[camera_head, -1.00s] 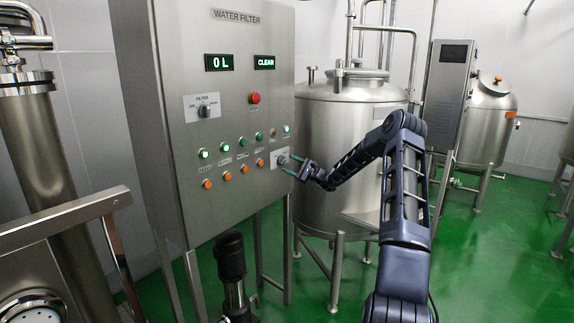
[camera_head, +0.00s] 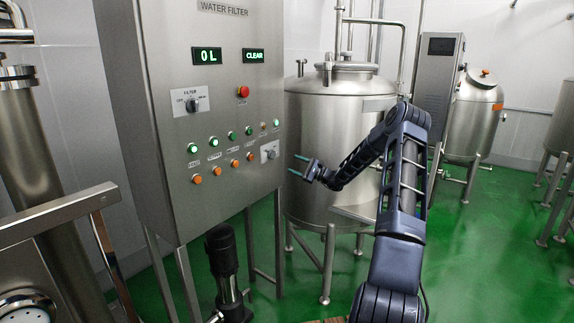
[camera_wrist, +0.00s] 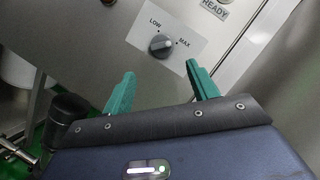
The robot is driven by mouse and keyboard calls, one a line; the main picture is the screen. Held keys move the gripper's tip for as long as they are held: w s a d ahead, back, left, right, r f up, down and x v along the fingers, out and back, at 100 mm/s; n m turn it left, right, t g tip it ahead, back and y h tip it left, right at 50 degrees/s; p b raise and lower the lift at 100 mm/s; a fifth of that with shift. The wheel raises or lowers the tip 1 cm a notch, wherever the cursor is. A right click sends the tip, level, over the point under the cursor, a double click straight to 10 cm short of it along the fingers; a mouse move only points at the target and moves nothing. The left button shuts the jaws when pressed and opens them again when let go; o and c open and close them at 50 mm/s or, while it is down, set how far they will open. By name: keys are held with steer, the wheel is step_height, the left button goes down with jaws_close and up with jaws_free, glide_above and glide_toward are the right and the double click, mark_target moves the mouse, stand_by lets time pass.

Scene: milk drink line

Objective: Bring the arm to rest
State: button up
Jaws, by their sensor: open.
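My gripper (camera_head: 297,165) is open and empty, held in the air to the right of the water filter panel (camera_head: 225,120). Its two green fingers point left at the panel, and a gap lies between them and it. In the wrist view the open fingers (camera_wrist: 160,90) stand wide apart, with the LOW–MAX knob (camera_wrist: 160,45) beyond them and nothing between them. The same knob shows at the lower right of the panel in the head view (camera_head: 270,152). My arm is bent at the elbow in front of the steel tank.
A large steel tank (camera_head: 340,140) stands close behind my gripper. A dark pump (camera_head: 224,265) is on the green floor below the panel. A steel rail (camera_head: 60,210) is at the left. Open floor (camera_head: 490,260) lies to the right. The displays read 0 L and CLEAR.

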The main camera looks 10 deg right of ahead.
steer(key=s+a+r+n+g+h, duration=0.2)
steer(key=s+a+r+n+g, duration=0.15)
steer(key=s, duration=0.45)
steer(key=s+a+r+n+g+h, duration=0.3)
steer(key=s+a, duration=0.1)
steer(key=s, duration=0.4)
steer(key=s+a+r+n+g+h, duration=0.2)
steer(key=s+a+r+n+g, duration=0.15)
steer(key=s, duration=0.55)
steer(key=s+d+r+n+t+h, duration=0.1)
steer(key=s+d+h, duration=0.3)
steer(key=s, duration=0.7)
steer(key=s+d+r+n+t+h, duration=0.2)
steer(key=s+d+h, duration=0.2)
steer(key=s, duration=0.7)
steer(key=s+d+r+n+t+h, duration=0.1)
steer(key=s+d+r+h, duration=0.1)
steer(key=s+d, duration=0.4)
steer(key=s+h, duration=0.1)
steer(key=s, duration=0.4)
steer(key=shift+r+t+h, duration=0.2)
steer(key=shift+t+h, duration=0.1)
steer(key=shift+h, duration=0.1)
